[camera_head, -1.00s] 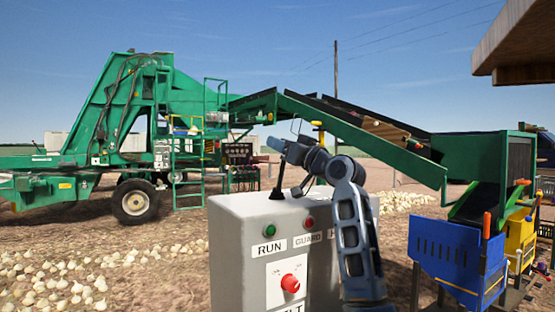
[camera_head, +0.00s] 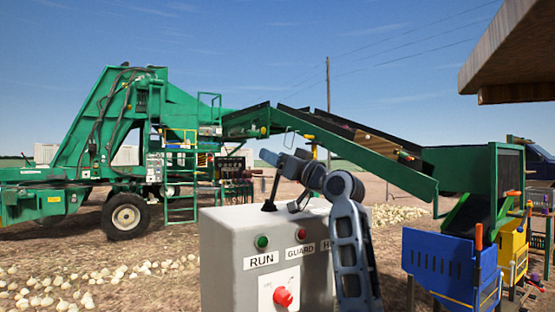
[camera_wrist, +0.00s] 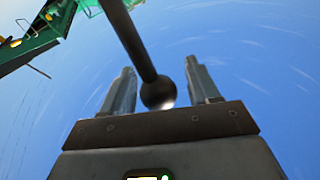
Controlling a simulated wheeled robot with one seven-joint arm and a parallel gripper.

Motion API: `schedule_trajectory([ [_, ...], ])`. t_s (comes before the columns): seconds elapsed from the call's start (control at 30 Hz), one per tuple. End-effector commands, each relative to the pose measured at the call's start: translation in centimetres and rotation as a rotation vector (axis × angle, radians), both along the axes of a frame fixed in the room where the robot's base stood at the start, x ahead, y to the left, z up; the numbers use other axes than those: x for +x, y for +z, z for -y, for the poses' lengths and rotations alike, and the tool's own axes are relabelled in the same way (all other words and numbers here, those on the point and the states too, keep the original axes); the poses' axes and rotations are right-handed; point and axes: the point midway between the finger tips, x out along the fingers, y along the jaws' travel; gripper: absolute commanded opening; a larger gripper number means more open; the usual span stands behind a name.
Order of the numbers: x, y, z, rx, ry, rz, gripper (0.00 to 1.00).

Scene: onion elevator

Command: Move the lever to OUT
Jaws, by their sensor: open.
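The lever (camera_head: 272,190) is a thin black stick on a dark base. It rises from the top of the grey control box (camera_head: 222,265) and leans slightly right in the head view. My gripper (camera_head: 268,158) is at the lever's upper end, and my arm hides the lever's top there. In the wrist view the lever's dark ball knob (camera_wrist: 158,93) sits between the two spread fingers of my gripper (camera_wrist: 160,85), with gaps on both sides. The lever shaft (camera_wrist: 130,40) runs up and left from it. No OUT label can be read.
The box front has a green button (camera_head: 262,242) over RUN, a red button (camera_head: 301,234) over GUARD, and a red knob (camera_head: 283,297). A third label is partly behind my arm. A green conveyor (camera_head: 380,165) and a blue bin (camera_head: 440,265) stand beyond, on the right.

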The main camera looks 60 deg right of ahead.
Motion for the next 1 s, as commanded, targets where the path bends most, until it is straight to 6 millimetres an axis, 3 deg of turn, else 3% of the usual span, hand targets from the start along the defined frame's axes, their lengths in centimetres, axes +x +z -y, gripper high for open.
schedule_trajectory([
  [0.17,-1.0,-0.5,-0.3,0.000,-0.001,0.001,0.60],
  [0.6,-6.6,-2.5,-2.3,0.000,-0.001,0.001,0.60],
  [1.0,-7.0,-2.6,-2.5,0.000,0.000,0.000,0.60],
])
